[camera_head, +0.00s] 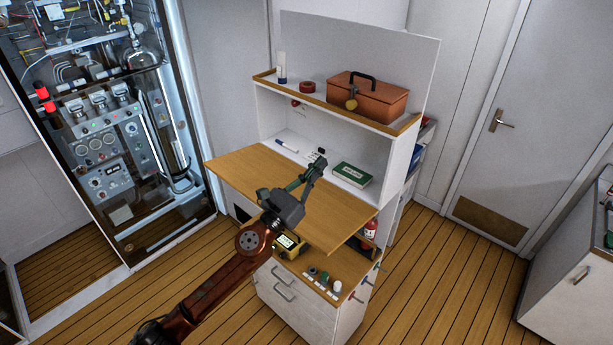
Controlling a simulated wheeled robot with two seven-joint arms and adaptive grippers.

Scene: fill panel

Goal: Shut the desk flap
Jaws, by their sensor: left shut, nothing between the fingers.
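The desk flap (245,168) is a wooden board that lies flat and open, sticking out from the front of the white desk cabinet (388,160). My left arm comes in from the lower left across the front of the flap. My left gripper (318,161) is shut and empty, with its fingertips over the flap's inner part near the compartment opening. I cannot tell whether it touches the board. The gripper and wrist hide part of the flap's middle and front edge. My right gripper is not in view.
A green book (352,174) and a marker (287,146) lie in the compartment behind the flap. A brown toolbox (367,98) stands on the top shelf. A yellow device (289,243) and several small items sit on the lower shelf. Open floor (440,270) lies to the right.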

